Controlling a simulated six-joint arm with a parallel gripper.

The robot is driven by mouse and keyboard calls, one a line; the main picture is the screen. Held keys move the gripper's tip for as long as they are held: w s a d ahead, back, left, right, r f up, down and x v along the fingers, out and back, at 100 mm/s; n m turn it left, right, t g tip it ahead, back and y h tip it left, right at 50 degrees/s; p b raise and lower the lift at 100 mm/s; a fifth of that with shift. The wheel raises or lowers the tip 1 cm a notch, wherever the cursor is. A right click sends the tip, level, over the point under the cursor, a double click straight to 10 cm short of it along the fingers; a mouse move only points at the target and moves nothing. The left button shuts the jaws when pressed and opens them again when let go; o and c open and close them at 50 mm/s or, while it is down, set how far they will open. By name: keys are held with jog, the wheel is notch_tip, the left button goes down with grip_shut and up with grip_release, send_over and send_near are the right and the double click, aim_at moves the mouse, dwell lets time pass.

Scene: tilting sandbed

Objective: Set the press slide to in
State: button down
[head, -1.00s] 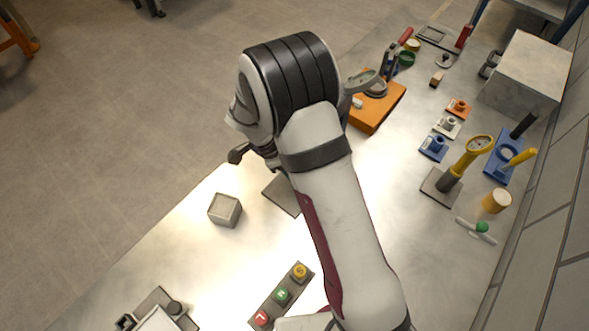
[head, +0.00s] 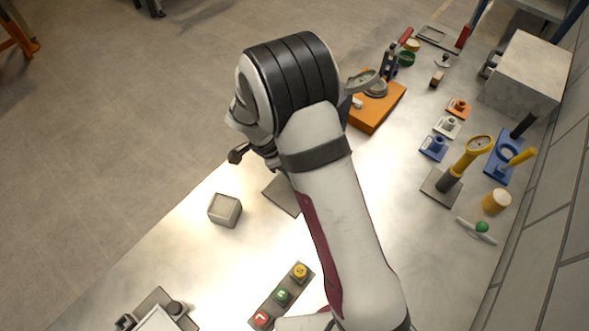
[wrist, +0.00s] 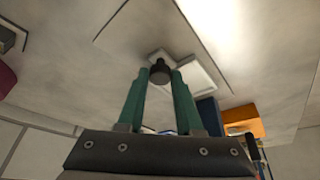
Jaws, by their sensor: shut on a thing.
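My gripper (wrist: 160,76) shows in the wrist view with two green fingers. They are closed around a dark round knob (wrist: 159,69). The knob stands in front of a white block (wrist: 197,72) on a pale flat plate (wrist: 125,45); I take these to be the press slide and its base. Whether the slide is in or out cannot be told. In the head view my own arm hides the gripper and the knob; only part of a grey plate (head: 281,197) shows beside the arm.
A grey cube (head: 225,210) and a strip with three coloured buttons (head: 282,295) stand on the near table. An orange block (head: 378,110), a yellow-ringed post (head: 459,168) and a large grey box (head: 524,72) stand to the right. The table between cube and button strip is clear.

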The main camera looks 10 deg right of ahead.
jog(key=shift+w+d, duration=1.4)
jog(key=c, duration=0.6)
grip_release()
jog(key=v, duration=1.6)
jog(key=shift+f, duration=0.1)
